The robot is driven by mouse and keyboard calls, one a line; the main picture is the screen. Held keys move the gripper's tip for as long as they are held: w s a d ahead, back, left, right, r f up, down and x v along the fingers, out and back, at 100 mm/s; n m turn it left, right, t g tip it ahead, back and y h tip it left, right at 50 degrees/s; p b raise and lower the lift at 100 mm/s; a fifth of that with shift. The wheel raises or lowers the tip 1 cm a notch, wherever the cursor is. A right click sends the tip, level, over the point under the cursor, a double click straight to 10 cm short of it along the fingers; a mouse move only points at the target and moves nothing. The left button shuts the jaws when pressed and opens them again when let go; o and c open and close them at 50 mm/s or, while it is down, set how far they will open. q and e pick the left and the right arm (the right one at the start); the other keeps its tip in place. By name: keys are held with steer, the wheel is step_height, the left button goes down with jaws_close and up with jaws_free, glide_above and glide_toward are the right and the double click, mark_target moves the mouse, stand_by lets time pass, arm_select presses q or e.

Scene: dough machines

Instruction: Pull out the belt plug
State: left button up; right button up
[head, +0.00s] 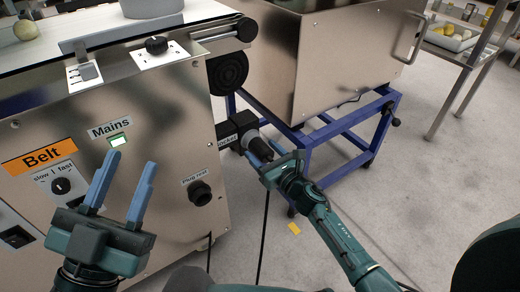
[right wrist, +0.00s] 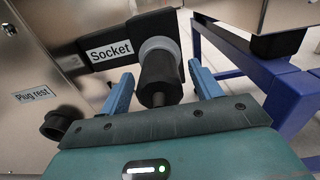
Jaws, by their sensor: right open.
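The black belt plug (head: 261,150) sits in the socket (head: 237,127) on the side of the belt machine. In the right wrist view the plug (right wrist: 158,75) points toward me, in front of the grey ring of the socket housing (right wrist: 110,50). The right gripper (right wrist: 163,92) also shows in the wrist view. My left gripper (head: 122,190) is open and empty in front of the belt machine's control panel.
The black plug rest (head: 200,193) is on the machine panel, left of the socket; it also shows in the right wrist view (right wrist: 57,124). A blue frame (head: 335,135) carries a metal bin (head: 330,60) to the right. Grey floor (head: 400,200) is open at right.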

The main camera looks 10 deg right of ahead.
mark_target(271, 159)
steer(key=shift+c, duration=0.3)
stand_by(0.9)
steer(key=c, duration=1)
steer(key=o, duration=0.5)
steer(key=c, duration=0.5)
steer(key=shift+c, duration=0.2)
steer(key=shift+s+d, duration=0.15)
steer(key=shift+s, duration=0.25)
steer(key=shift+v, duration=1.25)
